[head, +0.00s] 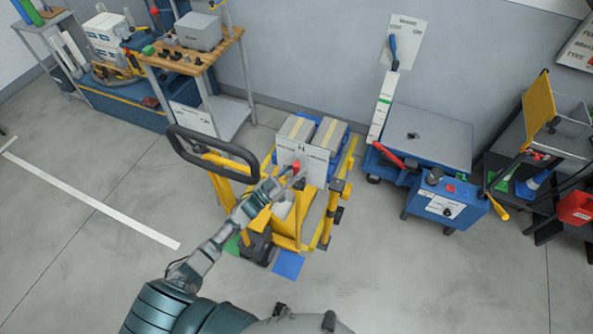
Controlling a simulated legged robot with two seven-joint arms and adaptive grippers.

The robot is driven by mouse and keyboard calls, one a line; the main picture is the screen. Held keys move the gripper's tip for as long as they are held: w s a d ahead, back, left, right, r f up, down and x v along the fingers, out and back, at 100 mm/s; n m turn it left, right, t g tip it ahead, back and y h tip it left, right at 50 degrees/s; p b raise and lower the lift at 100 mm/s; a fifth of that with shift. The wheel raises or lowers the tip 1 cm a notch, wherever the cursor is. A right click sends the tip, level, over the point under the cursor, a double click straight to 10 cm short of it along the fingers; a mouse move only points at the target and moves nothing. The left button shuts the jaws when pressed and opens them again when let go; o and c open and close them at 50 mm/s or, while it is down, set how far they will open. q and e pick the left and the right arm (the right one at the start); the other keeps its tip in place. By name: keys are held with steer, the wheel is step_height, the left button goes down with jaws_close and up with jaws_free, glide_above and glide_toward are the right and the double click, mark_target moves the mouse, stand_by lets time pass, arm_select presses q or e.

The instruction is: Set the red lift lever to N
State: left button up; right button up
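The yellow lift truck (327,228) stands in the middle of the floor, with a black loop handle (212,150) at its upper left. A white plate (316,166) on it has a dark letter near the top, too small to read surely. A small red knob (297,166), seemingly the lift lever, shows in front of the plate. My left gripper (288,180) is at this knob, overlapping it in the picture. I cannot tell whether it touches or grips it. The lever's shaft is mostly hidden by the gripper. My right gripper is not in view.
A blue lift cart (430,142) with a red bar (388,153) stands to the right. A wooden-topped bench (190,62) stands at the upper left. A black rack (540,150) with a red box (577,208) is at the far right. The left floor is clear.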

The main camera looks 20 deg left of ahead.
arm_select(q)
steer(key=shift+f, duration=0.15)
steer(key=shift+s+a+f, duration=0.15)
steer(key=shift+s+a, duration=0.05)
steer(key=shift+s, duration=0.05)
steer(key=v, duration=1.1)
steer(key=shift+a, duration=0.15)
steer(key=shift+s, duration=0.15)
